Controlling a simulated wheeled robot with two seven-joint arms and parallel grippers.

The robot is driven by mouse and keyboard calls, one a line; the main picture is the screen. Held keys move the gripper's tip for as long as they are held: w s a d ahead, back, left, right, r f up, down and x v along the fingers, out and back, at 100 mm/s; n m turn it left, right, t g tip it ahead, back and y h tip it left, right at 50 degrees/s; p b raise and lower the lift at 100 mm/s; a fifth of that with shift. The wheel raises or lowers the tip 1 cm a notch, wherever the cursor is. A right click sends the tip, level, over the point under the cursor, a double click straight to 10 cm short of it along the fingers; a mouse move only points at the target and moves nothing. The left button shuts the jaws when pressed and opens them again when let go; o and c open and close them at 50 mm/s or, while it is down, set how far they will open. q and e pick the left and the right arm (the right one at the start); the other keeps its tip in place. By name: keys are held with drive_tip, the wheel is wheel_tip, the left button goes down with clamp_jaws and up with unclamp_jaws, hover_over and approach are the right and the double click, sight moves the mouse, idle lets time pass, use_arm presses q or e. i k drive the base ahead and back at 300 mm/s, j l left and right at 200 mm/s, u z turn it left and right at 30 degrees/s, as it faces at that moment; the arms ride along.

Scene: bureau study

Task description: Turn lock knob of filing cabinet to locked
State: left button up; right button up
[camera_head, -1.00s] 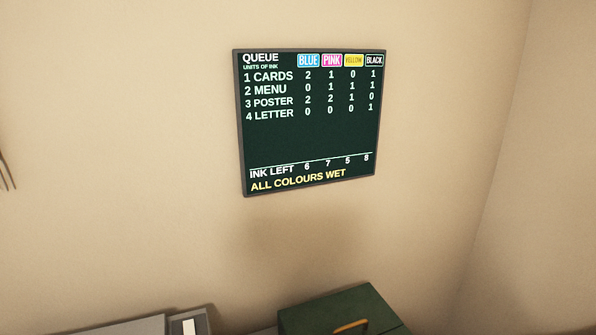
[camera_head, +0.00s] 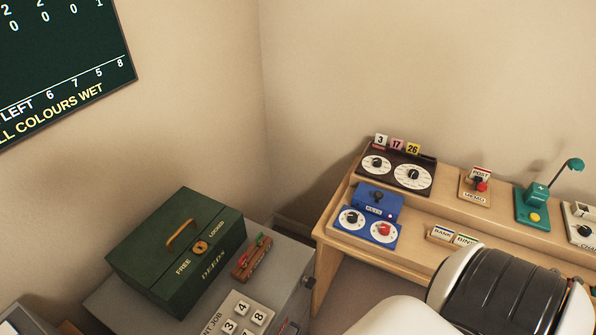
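A grey cabinet (camera_head: 112,304), which looks like the filing cabinet, stands at lower left with a green deeds box on top. A small dark round knob (camera_head: 308,282) sits at its right edge; I cannot tell whether it is the lock knob or how it is turned. The front face of the cabinet is mostly out of view or too steeply angled to read. Neither of my grippers is in view. A white and black link of my arm fills the lower right.
The green deeds box (camera_head: 150,243) has a brass dial and a handle. A keypad (camera_head: 240,318) and a small rack (camera_head: 252,258) share the cabinet top. A wooden desk (camera_head: 335,232) with a blue dial box (camera_head: 368,217) and other devices stands right, across a gap.

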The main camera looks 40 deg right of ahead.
sight(310, 282)
drive_tip(key=l+z, duration=0.4)
drive_tip(key=k+l+z, duration=0.1)
drive_tip(key=l+z, duration=0.3)
